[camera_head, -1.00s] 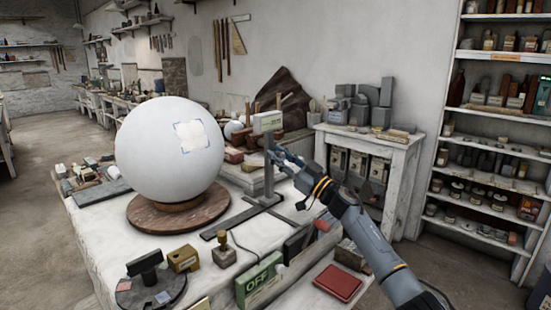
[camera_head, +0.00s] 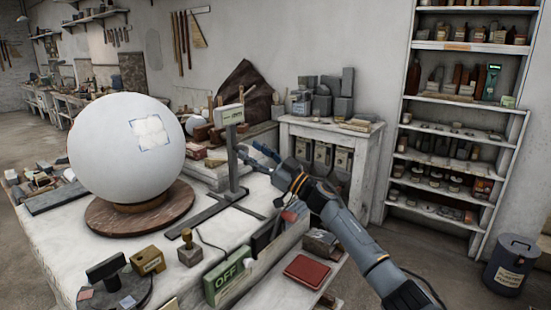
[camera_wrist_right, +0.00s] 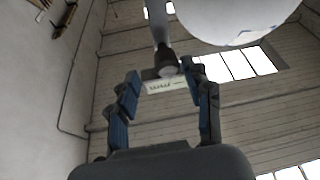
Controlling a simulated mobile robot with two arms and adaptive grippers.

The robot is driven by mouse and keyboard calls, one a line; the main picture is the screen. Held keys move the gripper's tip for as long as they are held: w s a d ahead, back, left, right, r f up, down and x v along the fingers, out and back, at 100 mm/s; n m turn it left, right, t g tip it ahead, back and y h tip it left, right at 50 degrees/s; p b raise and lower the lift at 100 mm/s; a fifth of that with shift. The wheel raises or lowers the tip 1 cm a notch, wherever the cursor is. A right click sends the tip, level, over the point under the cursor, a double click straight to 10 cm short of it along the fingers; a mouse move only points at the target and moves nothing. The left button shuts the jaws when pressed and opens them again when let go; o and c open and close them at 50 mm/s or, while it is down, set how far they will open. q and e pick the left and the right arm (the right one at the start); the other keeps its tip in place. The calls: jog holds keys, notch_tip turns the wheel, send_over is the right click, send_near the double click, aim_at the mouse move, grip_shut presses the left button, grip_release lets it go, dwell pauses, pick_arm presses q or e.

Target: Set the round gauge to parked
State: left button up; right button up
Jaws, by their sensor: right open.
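What I take for the gauge is a grey post on a flat T-shaped base, topped by a pale labelled head (camera_head: 229,115). It stands on the white bench, right of a large white sphere (camera_head: 125,150) on a brown round turntable (camera_head: 100,222). No round dial shows clearly. My right gripper (camera_head: 247,156) is open just right of the post, below the head. In the right wrist view the gauge's pale label (camera_wrist_right: 166,87) and dark round end (camera_wrist_right: 167,70) appear between the spread blue-padded fingers. I cannot tell whether they touch. My left gripper is not in view.
A green OFF box (camera_head: 226,278), a wooden stamp (camera_head: 190,250) and a small yellowish box (camera_head: 147,261) stand along the bench's front. A red book (camera_head: 306,270) lies on a lower ledge. A tall shelf (camera_head: 455,130) and a dark bin (camera_head: 511,265) stand right.

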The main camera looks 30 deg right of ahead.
jog(key=s+d, duration=0.4)
jog(key=s, duration=0.4)
jog(key=shift+s, duration=0.4)
jog(key=shift+d, duration=0.1)
